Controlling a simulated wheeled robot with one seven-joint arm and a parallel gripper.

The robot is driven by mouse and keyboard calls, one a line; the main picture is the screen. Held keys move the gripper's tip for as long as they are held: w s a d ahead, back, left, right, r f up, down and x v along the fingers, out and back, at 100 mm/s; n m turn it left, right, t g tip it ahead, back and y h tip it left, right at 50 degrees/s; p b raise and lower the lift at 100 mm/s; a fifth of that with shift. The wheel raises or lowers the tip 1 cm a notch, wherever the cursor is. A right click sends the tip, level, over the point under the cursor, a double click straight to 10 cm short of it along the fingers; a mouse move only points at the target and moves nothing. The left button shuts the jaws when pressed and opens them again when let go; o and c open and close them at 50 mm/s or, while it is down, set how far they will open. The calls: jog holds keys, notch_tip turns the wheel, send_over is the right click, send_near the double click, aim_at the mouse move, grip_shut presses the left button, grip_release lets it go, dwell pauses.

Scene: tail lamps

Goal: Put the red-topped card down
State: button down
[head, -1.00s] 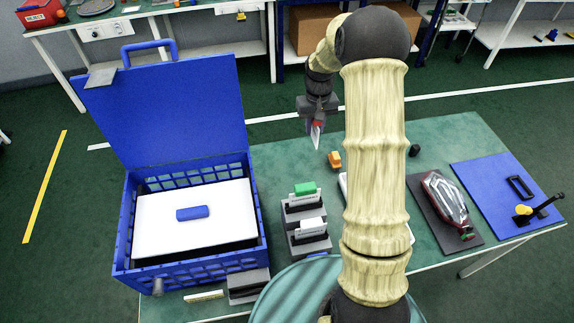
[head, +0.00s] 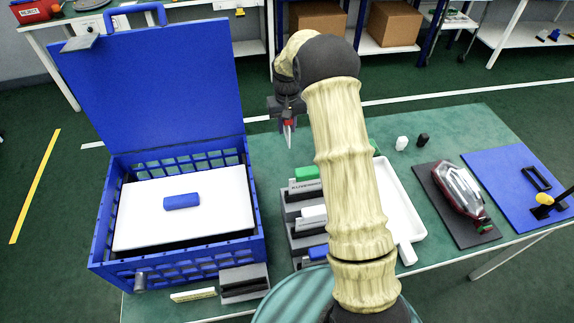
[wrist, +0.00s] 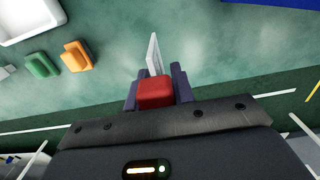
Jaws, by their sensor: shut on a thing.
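The red-topped card (wrist: 154,92) is between the fingers of my gripper (wrist: 157,90) in the wrist view, its white sheet pointing away from the red block. In the head view my gripper (head: 288,112) is shut on the card (head: 288,135) above the far part of the green table, with the white sheet hanging down. A green-topped card (head: 306,174) and a white-topped card (head: 313,212) stand in grey holders (head: 299,205) nearer the front. A blue-topped one (head: 318,252) is partly hidden behind my arm.
A blue crate (head: 180,262) with raised lid (head: 150,90) stands on the left. A white tray (head: 398,205) lies right of my arm. An orange block (wrist: 77,56) and a green block (wrist: 41,65) lie on the table. A lamp (head: 458,192) rests on a dark mat.

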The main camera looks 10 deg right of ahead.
aim_at(287, 139)
jog(key=shift+f, duration=3.05)
jog(key=shift+f+p, duration=0.35)
jog(key=shift+f, duration=1.5)
jog(key=shift+f, duration=0.1)
jog(key=c, duration=1.2)
grip_release()
notch_tip(287, 139, up, 12)
jog(key=shift+r+b, duration=0.1)
jog(key=shift+b, duration=0.25)
